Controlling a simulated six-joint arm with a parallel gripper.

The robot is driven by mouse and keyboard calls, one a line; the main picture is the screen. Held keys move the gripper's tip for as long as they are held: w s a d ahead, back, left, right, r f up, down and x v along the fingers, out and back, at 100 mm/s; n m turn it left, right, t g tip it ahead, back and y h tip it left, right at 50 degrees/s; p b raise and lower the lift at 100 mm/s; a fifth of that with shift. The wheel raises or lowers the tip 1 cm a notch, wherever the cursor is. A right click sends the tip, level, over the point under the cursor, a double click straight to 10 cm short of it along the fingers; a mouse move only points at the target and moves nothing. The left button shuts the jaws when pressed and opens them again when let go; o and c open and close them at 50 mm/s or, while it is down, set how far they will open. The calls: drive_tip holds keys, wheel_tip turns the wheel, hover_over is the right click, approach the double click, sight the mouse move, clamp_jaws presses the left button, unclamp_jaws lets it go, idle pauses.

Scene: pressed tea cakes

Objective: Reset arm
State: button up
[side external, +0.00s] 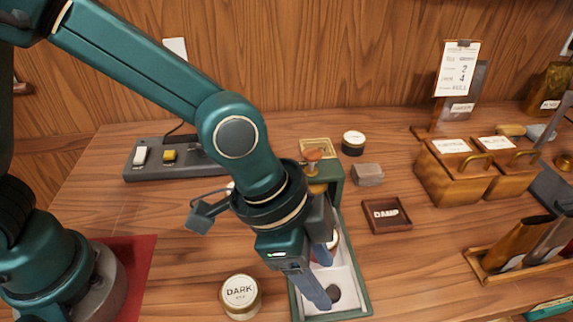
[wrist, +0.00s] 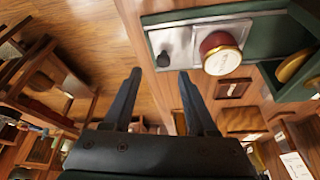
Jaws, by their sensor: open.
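My gripper (side external: 325,280) is open, with its two fingers pointing down over the front part of a green-rimmed press bed (side external: 364,300). In the wrist view nothing shows between the fingertips (wrist: 160,72). In the side view my gripper hides most of that tin. Whether the fingers touch the bed is unclear.
A tin marked DARK (side external: 240,296) stands left of the bed. A DAMP tray (side external: 386,215), a greyish block (side external: 367,174) and a dark tin (side external: 353,142) lie to the right. Wooden boxes (side external: 455,172) and a rack (side external: 500,275) fill the far right. A switch panel (side external: 165,157) lies back left.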

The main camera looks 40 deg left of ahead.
drive_tip(key=shift+s+a+r, duration=0.15)
drive_tip(key=shift+a+r, duration=0.05)
drive_tip(key=shift+r, duration=0.35)
drive_tip(key=w+a+r+n+t, duration=0.4)
drive_tip(key=w+a+r, duration=0.1)
drive_tip(key=a+r, duration=0.55)
drive_tip(key=s+a+f+n+y, duration=0.3)
drive_tip(key=s+a+n, duration=0.5)
drive_tip(key=s+a, duration=0.3)
drive_tip(key=shift+a+g+y, duration=0.4)
drive_tip(key=shift+a+y, duration=0.1)
drive_tip(key=shift+a, duration=0.5)
